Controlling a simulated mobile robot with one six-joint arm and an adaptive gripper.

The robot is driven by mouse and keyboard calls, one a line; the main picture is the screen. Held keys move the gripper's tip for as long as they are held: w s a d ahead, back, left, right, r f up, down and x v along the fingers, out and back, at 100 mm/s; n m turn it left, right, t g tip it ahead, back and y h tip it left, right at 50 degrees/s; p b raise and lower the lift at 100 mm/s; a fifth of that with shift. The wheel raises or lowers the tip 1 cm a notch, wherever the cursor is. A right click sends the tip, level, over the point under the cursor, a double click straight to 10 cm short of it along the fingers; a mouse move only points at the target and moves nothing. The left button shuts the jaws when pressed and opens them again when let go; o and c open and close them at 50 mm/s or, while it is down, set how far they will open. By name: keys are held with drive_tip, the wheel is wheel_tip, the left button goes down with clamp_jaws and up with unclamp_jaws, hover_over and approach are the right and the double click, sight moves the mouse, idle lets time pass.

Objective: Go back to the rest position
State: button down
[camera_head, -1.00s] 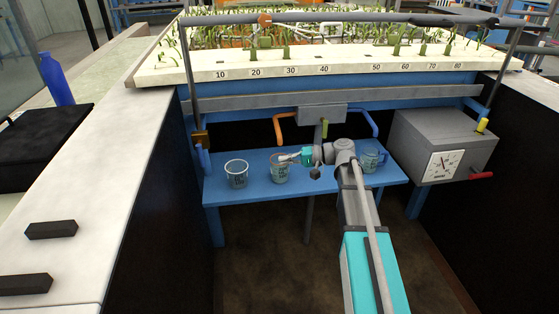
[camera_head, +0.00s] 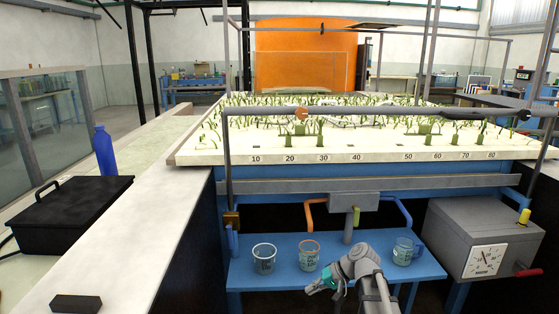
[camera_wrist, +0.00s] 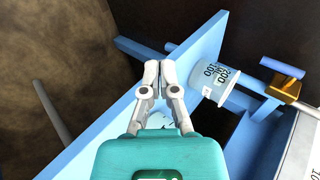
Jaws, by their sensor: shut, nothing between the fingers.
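My gripper (camera_head: 318,287) is shut and empty in the head view, low in front of the blue bench's front edge. In the wrist view my gripper (camera_wrist: 159,66) has its two fingertips together with nothing between them. A clear beaker with markings (camera_wrist: 214,76) stands on the blue bench (camera_wrist: 197,47) to the right of the fingers, apart from them. Part of my arm hides some of the bench's front in the head view.
On the blue bench (camera_head: 285,277) stand a clear beaker (camera_head: 264,258), an orange-rimmed beaker (camera_head: 309,256) and a handled jug (camera_head: 403,252). A grey box with a dial (camera_head: 470,240) is at right. A pale counter (camera_head: 130,235) borders the left. Orange and blue pipes hang above the bench.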

drive_tip(key=s+d+f+n+h, duration=0.1)
drive_tip(key=s+d+f+h, duration=0.25)
drive_tip(key=s+h, duration=0.2)
drive_tip(key=s+d+f+h, duration=0.3)
drive_tip(key=s+d+h, duration=0.1)
drive_tip(key=s, duration=0.3)
wheel_tip(320, 180, up, 30)
drive_tip(key=p, duration=2.9)
drive_tip(key=shift+w+a+f+g, duration=0.15)
drive_tip(key=shift+w+g, duration=0.2)
drive_tip(key=shift+g, duration=0.05)
